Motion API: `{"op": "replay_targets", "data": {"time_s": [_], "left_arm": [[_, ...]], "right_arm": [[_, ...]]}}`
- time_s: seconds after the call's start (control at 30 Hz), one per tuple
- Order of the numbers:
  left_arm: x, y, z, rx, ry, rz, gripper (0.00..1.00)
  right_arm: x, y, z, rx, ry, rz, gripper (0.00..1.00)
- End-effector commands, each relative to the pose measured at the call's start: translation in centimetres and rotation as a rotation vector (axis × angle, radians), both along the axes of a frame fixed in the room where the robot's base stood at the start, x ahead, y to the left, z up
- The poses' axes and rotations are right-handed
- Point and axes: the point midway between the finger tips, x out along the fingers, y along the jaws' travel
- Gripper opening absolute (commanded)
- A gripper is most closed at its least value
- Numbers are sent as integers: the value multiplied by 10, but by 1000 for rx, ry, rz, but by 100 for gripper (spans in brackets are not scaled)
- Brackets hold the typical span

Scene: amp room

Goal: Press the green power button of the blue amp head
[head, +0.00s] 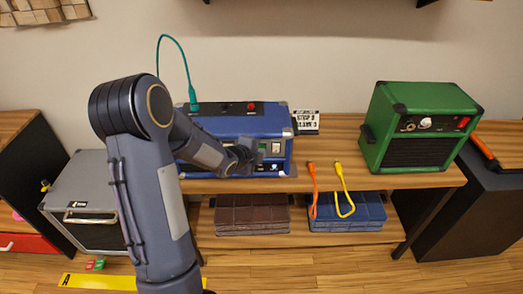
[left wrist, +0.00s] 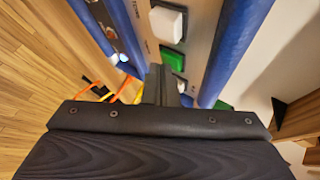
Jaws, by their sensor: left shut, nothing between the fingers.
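The blue amp head (head: 238,126) stands on the wooden shelf, left of centre in the head view. My left gripper (head: 247,156) is shut and empty in front of its face, and my arm hides part of the amp. In the left wrist view the amp's blue casing (left wrist: 238,35) frames a pale panel. The green power button (left wrist: 172,60) is on that panel, beside a white square button (left wrist: 168,23). My shut left fingertips (left wrist: 163,72) are close to the green button and overlap its edge; I cannot tell whether they touch it. My right gripper is out of view.
A green amp (head: 421,127) stands at the shelf's right. An orange cable (head: 313,178) and a yellow cable (head: 343,188) hang over the front edge. A teal cable (head: 184,62) rises from the blue amp's top.

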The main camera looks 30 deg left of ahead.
Motion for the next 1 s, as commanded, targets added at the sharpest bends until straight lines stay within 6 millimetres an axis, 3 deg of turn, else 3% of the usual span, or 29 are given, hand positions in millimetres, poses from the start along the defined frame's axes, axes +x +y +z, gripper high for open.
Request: {"op": "replay_targets", "data": {"time_s": [0.83, 1.0], "left_arm": [[-8, -4, 0, 1, 0, 1, 0], [-16, -10, -2, 0, -2, -1, 0]], "right_arm": [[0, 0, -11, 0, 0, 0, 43], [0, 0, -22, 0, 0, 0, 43]]}}
